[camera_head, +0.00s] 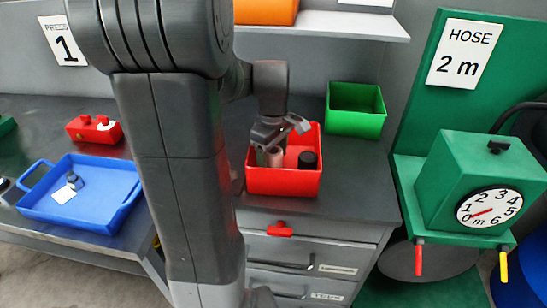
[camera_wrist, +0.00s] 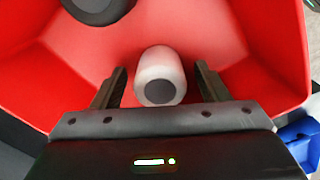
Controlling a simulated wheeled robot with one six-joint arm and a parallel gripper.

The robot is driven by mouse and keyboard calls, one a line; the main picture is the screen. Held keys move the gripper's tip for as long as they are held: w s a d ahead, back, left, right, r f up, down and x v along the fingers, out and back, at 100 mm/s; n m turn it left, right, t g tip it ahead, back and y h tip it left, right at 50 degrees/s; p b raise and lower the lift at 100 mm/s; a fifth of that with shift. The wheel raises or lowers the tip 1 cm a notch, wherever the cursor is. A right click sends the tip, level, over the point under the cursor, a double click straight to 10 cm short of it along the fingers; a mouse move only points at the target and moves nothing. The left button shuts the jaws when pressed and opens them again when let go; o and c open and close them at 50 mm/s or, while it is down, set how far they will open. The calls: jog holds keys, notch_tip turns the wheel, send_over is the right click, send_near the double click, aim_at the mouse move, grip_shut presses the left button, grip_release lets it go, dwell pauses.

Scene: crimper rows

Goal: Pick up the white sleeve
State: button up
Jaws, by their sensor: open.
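The white sleeve (camera_wrist: 160,65) is a short pale cylinder with a dark round end, inside the red bin (camera_head: 284,183). In the head view the sleeve (camera_head: 275,157) looks pinkish and is partly hidden by my gripper (camera_head: 272,143). In the wrist view my gripper (camera_wrist: 160,82) is open, with one finger on each side of the sleeve. A gap shows between each finger and the sleeve. I cannot tell whether the fingers reach fully down beside it.
A black cylinder (camera_head: 308,160) shares the red bin, whose walls surround my gripper. A green bin (camera_head: 356,110) stands behind, to the right. A blue tray (camera_head: 85,208) lies on the left bench. A green hose machine (camera_head: 470,165) is at right.

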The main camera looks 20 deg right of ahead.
jog(key=shift+f, duration=0.2)
jog(key=c, duration=1.1)
jog(key=shift+o, duration=0.2)
